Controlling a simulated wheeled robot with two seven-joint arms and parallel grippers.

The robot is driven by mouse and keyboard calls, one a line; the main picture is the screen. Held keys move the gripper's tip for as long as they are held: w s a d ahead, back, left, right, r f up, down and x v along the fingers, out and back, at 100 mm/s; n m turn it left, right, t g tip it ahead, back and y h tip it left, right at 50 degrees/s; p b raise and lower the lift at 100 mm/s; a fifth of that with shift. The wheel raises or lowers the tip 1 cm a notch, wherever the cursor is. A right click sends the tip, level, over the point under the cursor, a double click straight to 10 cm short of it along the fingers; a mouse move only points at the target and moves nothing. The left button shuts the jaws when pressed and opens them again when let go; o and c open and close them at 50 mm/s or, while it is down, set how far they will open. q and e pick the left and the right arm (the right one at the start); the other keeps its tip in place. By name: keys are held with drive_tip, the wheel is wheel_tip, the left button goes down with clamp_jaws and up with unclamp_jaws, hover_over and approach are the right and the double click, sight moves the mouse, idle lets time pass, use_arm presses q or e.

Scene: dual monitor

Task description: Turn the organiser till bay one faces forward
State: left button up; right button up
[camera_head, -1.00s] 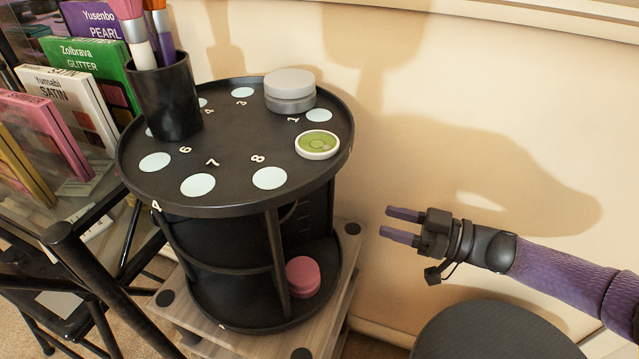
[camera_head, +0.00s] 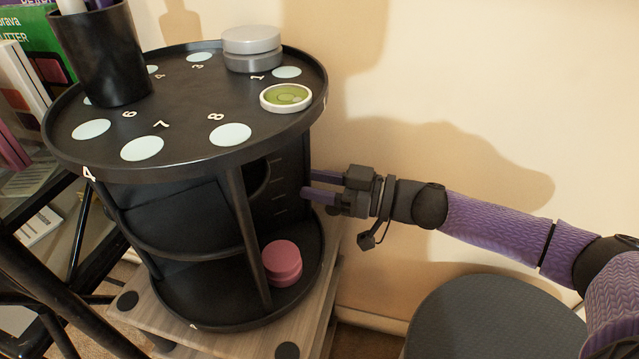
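The organiser (camera_head: 180,125) is a round black carousel with numbered pale spots on its top tray and open bays below. The numeral 1 (camera_head: 258,77) is at the right of the top, beside the grey jar; 8 and 7 are nearer the front. My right gripper (camera_head: 308,186) is open and empty at the organiser's right side, its purple fingertips at or very near the side, below the top tray; contact cannot be told. My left gripper is not in view.
On the top tray stand a black brush cup (camera_head: 103,55), a grey jar (camera_head: 252,48) and a green round tin (camera_head: 286,97). A pink jar (camera_head: 282,263) sits in a lower bay. A dark round seat (camera_head: 495,318) is at lower right; a cream wall is behind.

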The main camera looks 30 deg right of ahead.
clamp_jaws()
idle(1.2)
